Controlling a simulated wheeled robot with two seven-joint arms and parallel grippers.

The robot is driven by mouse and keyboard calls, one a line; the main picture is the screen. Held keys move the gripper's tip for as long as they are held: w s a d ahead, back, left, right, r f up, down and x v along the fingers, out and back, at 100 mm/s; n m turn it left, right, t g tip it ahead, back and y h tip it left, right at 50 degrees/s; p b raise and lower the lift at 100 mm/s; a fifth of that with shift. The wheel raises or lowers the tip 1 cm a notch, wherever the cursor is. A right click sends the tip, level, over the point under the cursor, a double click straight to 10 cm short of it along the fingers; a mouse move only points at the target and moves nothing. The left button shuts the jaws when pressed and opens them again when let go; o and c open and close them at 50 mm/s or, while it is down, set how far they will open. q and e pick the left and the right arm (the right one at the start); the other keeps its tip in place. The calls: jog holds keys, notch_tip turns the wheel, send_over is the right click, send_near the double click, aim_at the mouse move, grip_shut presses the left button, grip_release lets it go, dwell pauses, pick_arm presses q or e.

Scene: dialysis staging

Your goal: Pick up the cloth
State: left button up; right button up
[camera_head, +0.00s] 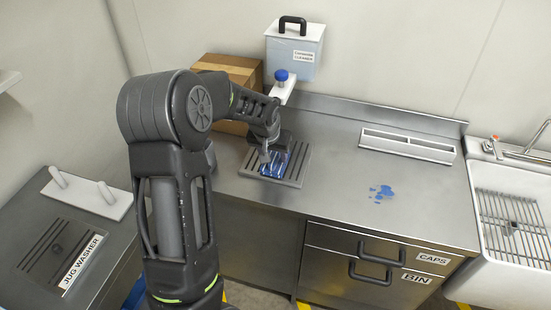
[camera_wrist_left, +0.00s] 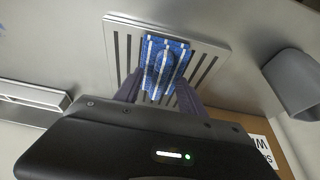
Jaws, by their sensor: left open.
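The cloth (camera_head: 274,164) is blue with white stripes and lies on a slotted grey drain plate (camera_head: 294,176) set on the steel counter. In the left wrist view the cloth (camera_wrist_left: 163,62) lies flat across the slots of the plate (camera_wrist_left: 118,40). My left gripper (camera_head: 265,155) is over the plate, close to the cloth. In the left wrist view its open fingers (camera_wrist_left: 158,92) come down on either side of the cloth's near end. I cannot tell whether they touch it. My right gripper is in neither view.
A cardboard box (camera_head: 228,66) and a labelled canister (camera_head: 293,52) with a black handle stand behind the plate. A blue spill (camera_head: 381,192) and a white slotted holder (camera_head: 408,145) are to the right, before the sink (camera_head: 512,225). The jug washer (camera_head: 60,250) is at left.

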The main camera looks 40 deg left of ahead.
pick_arm(q)
jog(key=shift+w+f, duration=0.1)
jog(key=shift+f, duration=0.1)
dwell(0.5)
grip_shut()
dwell(0.4)
